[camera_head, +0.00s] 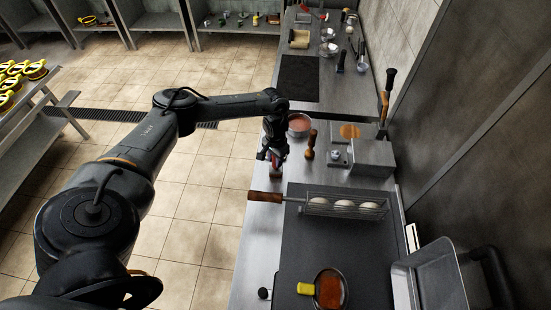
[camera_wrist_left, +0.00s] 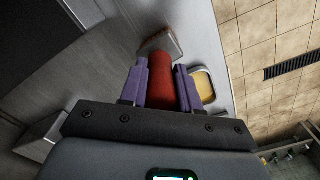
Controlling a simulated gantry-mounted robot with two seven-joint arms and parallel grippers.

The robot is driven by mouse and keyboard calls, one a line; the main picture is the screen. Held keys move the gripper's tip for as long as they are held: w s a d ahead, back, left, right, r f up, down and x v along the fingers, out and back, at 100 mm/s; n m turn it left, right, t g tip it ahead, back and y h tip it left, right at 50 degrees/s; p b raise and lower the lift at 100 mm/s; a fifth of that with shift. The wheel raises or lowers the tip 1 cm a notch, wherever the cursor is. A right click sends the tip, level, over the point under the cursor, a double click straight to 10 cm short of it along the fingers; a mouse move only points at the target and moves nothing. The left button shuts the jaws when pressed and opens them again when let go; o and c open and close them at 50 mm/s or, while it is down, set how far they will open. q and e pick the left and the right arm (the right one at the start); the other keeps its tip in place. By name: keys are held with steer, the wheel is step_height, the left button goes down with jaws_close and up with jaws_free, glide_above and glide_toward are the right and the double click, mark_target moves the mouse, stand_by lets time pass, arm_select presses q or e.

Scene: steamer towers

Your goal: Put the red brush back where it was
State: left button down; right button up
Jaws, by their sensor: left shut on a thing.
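The red brush (camera_wrist_left: 162,82) is between the two purple fingers of my left gripper (camera_head: 272,158). In the left wrist view its red handle shows clearly, with a pale, squarish end (camera_wrist_left: 160,44) beyond it. In the head view my left gripper points down over the left edge of the steel counter, beside a bowl of reddish food (camera_head: 299,124). Most of the brush is hidden there by the fingers. I cannot tell whether the brush touches the counter. My right gripper is not in view.
A wooden-handled tool (camera_head: 310,146) stands right of the gripper. A wire basket (camera_head: 345,203) with white round items lies nearer, its handle (camera_head: 265,197) crossing the counter edge. A steel box (camera_head: 373,158) stands farther right. A pan (camera_head: 331,287) with orange food is in front.

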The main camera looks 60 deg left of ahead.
arm_select(q)
steer(key=shift+f, duration=0.35)
steer(key=c, duration=0.7)
jaws_free()
steer(key=shift+c, duration=0.2)
step_height(320, 180, up, 11)
steer(key=shift+f, duration=0.1)
